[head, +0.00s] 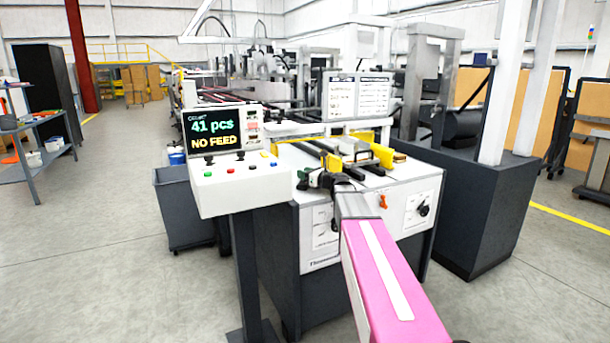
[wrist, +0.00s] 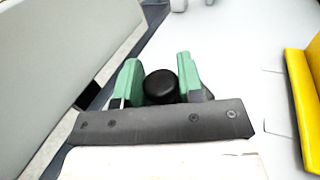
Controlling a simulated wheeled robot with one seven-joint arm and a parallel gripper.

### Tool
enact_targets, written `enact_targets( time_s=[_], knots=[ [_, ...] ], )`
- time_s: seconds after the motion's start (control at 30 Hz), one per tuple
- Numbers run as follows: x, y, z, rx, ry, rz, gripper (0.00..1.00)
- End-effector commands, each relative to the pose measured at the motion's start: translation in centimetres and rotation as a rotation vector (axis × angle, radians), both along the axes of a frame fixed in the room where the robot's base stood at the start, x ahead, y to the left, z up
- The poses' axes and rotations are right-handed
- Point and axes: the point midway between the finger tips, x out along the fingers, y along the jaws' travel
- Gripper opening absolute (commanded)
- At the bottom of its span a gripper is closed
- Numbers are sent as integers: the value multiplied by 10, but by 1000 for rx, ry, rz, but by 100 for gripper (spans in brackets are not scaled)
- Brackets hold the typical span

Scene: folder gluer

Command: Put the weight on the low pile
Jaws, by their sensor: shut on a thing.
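My gripper (wrist: 160,82) has green fingers, one on each side of a round black knob (wrist: 161,86), and is shut on it. I take the knob to be the top of the weight; the rest of it is hidden behind the gripper's dark plate. In the head view my gripper (head: 313,180) is over the left front of the feeder's white top. Farther back, between yellow guides (head: 383,155), is the feed area with a pale, flat piece (head: 356,157). I cannot make out the pile's height there.
A control panel (head: 240,185) stands close on the left of my gripper; its screen (head: 215,130) reads "41 pcs NO FEED". Black rails (head: 374,168) run along the feeder top. A yellow guide (wrist: 305,95) is at the right of the wrist view, with clear white surface before it.

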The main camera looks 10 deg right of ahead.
Motion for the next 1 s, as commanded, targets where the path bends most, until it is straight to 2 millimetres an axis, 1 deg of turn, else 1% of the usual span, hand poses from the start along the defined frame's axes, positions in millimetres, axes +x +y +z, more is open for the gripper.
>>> enact_targets(
  time_s=[0.2,0.23,0.27,0.3,0.57,0.67,0.77,1.0],
  knots=[
    [0,0,-1,1,0,0,0],
    [0,0,-2,1,1,0,38],
    [0,0,-2,0,0,0,48],
    [0,0,-2,0,0,0,61],
    [0,0,-2,0,0,0,61],
    [0,0,1,-1,-1,0,61],
    [-10,-7,0,0,0,-1,61],
    [-46,-37,0,0,0,-3,61]
  ],
)
